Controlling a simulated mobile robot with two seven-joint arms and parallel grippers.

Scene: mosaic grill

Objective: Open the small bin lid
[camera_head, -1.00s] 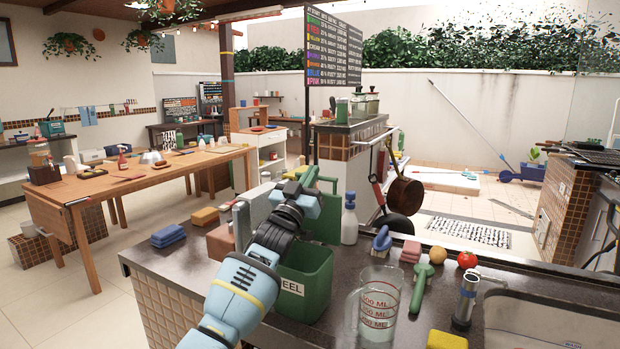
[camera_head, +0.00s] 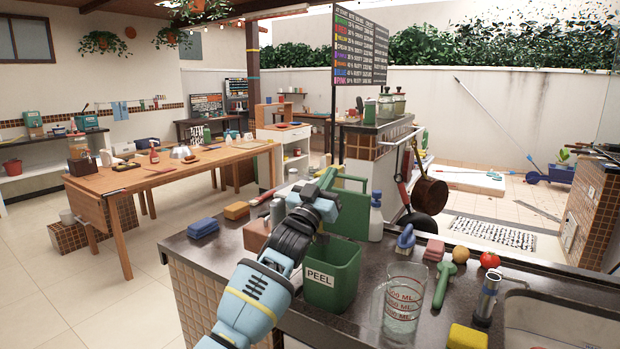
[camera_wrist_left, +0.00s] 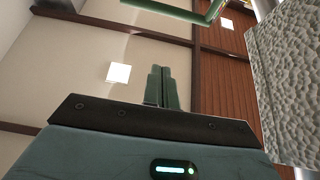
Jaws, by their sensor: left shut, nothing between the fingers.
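The small green bin (camera_head: 345,283), labelled PEEL, stands on the dark counter with its top open. Its green lid (camera_head: 353,212) stands upright at the back of the bin, partly hidden by my left gripper. My left gripper (camera_head: 328,180) is above the bin's back left side, in front of the lid; I cannot tell whether it touches it. In the left wrist view its fingers (camera_wrist_left: 162,88) are shut together with nothing between them. A green bar (camera_wrist_left: 172,12) crosses the top of that view beyond the fingertips. My right gripper is not in view.
A measuring cup (camera_head: 403,303) stands right of the bin, and a white spray bottle (camera_head: 376,218) behind it. Blue (camera_head: 202,228) and orange (camera_head: 236,210) sponges lie to the left. A brush, a tomato and a sink are farther right.

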